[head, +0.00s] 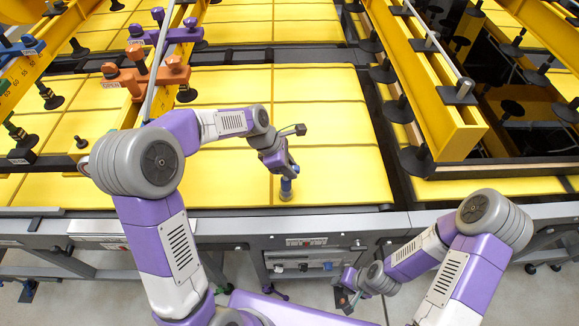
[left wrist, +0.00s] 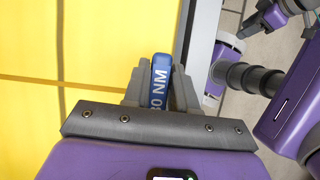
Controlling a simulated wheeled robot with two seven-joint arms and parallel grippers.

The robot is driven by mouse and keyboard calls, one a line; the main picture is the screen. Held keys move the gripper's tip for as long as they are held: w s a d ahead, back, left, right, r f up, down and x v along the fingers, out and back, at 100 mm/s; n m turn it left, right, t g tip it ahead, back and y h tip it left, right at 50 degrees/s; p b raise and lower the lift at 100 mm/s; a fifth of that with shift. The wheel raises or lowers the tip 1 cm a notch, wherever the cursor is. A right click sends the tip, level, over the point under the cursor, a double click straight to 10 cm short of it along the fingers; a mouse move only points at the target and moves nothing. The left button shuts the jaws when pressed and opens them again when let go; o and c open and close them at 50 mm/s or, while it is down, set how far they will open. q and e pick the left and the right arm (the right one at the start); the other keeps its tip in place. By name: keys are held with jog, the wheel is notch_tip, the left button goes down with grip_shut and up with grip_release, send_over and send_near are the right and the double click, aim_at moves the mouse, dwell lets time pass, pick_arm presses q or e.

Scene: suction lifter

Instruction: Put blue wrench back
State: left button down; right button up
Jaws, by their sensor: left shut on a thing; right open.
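The blue wrench (head: 286,187) is in my left gripper (head: 283,171), over the front part of the yellow table. In the left wrist view, the blue wrench (left wrist: 161,78) shows a blue body with white lettering that reads "30 NM", between the grey fingers of my left gripper (left wrist: 160,88). Most of the wrench is hidden by the gripper. I cannot tell whether it touches the yellow surface. My right gripper (head: 347,297) is open and empty, low in front of the table's front edge.
The yellow padded surface (head: 325,170) is clear around my left gripper. A grey frame edge (head: 235,226) runs along its front. Below it, a grey panel (head: 292,266) carries small coloured items. Yellow beams with black suction cups (head: 415,160) stand at left and right.

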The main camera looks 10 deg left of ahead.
pick_arm(q)
jog(key=shift+f, duration=0.15)
jog(key=c, duration=0.9)
grip_release()
jog(key=shift+a+r, duration=0.1)
jog(key=shift+r, duration=0.4)
jog(key=v, duration=1.1)
jog(key=shift+r+p, duration=0.15)
jog(key=shift+p, duration=0.3)
jog(key=shift+s, duration=0.1)
